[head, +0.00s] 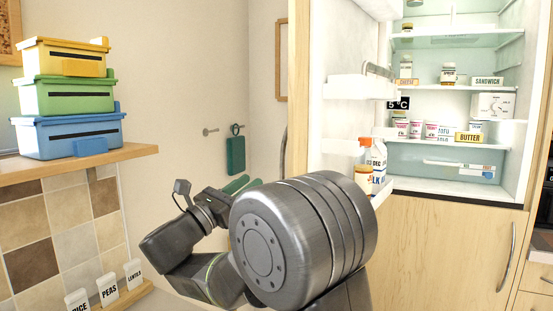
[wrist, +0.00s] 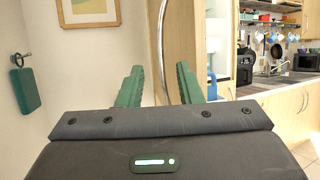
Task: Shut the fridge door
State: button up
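The fridge door (head: 301,90) stands wide open, its wooden outer side to the left and its white inner side with shelves facing the fridge interior (head: 450,110). Its grey bar handle (head: 283,155) shows at the door's left side. In the wrist view the wooden door (wrist: 182,40) is straight ahead, with the handle (wrist: 161,45) upright at its left. My gripper (wrist: 157,72) has its green fingers apart and nothing held. The handle lines up between the fingers there; I cannot tell how far beyond the tips it is. In the head view my gripper (head: 240,184) is partly hidden by my arm.
Bottles (head: 372,160) stand in the door's lower shelf. Jars and boxes fill the fridge shelves. A wooden shelf (head: 75,167) with stacked bins is at left. A green holder (wrist: 25,88) hangs on the wall left of my gripper. A kitchen counter (wrist: 265,90) is at right.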

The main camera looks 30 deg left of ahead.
aim_at(283, 158)
jog(key=p+x, duration=0.1)
jog(key=x, duration=1.1)
jog(key=shift+w+d+r, duration=0.1)
jog(key=shift+w+d, duration=0.05)
jog(key=shift+w, duration=0.1)
grip_shut()
